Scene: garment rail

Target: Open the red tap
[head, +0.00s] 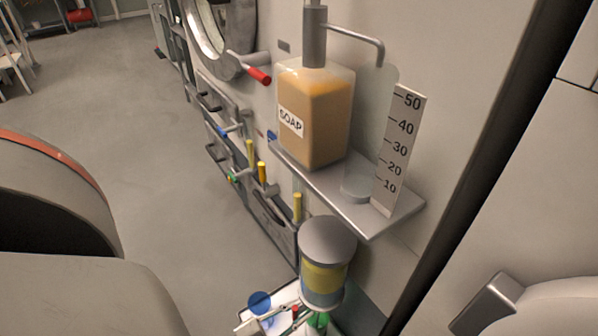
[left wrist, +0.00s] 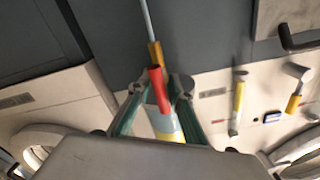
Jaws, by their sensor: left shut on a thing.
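The red tap (head: 295,312) is a small red piece low on a canister (head: 327,243) with a grey lid and a yellow and blue body, at the bottom of the head view. In the left wrist view, which is roughly upside down, the red tap (left wrist: 157,88) stands out between the teal fingers of my left gripper (left wrist: 160,98). The canister (left wrist: 165,122) shows just behind it. My left gripper (head: 304,318) is shut on the red tap; the head view shows only part of it, near the bottom edge. My right gripper is not in view.
A soap bottle (head: 325,120) and a scale card (head: 402,145) stand on a metal shelf (head: 375,222) above the canister. A red-handled lever (head: 259,76) and several yellow handles stick out from the wall at left.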

